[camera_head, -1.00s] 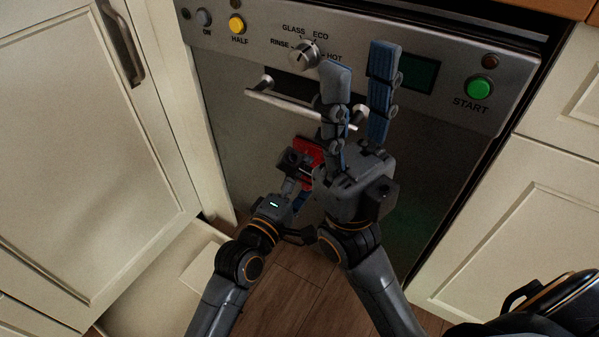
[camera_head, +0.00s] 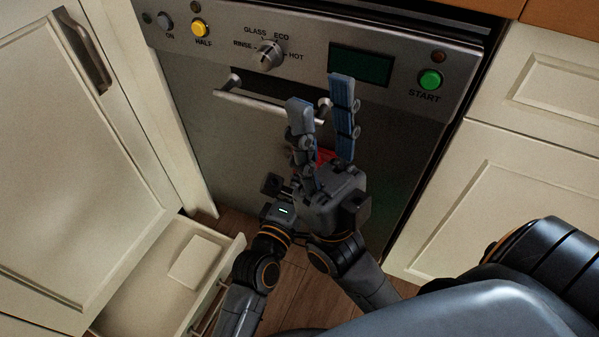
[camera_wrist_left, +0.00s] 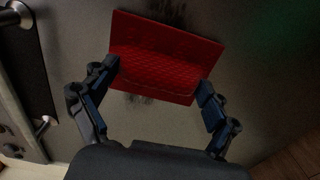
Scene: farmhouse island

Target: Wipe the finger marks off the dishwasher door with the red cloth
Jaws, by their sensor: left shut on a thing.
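The steel dishwasher door (camera_head: 210,140) is shut in the head view. The red cloth (camera_head: 325,155) shows there as a small patch behind my right gripper (camera_head: 320,90). That gripper is open and empty, its two fingers pointing up in front of the door near the handle's right end. My left gripper is mostly hidden behind it. In the left wrist view, my left gripper (camera_wrist_left: 160,76) is shut on the red cloth (camera_wrist_left: 170,50), which lies spread at the door face. Dark finger marks show above the cloth (camera_wrist_left: 178,12) and below it (camera_wrist_left: 140,99).
The bar handle (camera_head: 265,106) crosses the upper door, below the knob (camera_head: 268,55) and buttons. An open drawer (camera_head: 130,310) with a pale block (camera_head: 195,262) in it juts out at the lower left. Cream cabinets flank the dishwasher.

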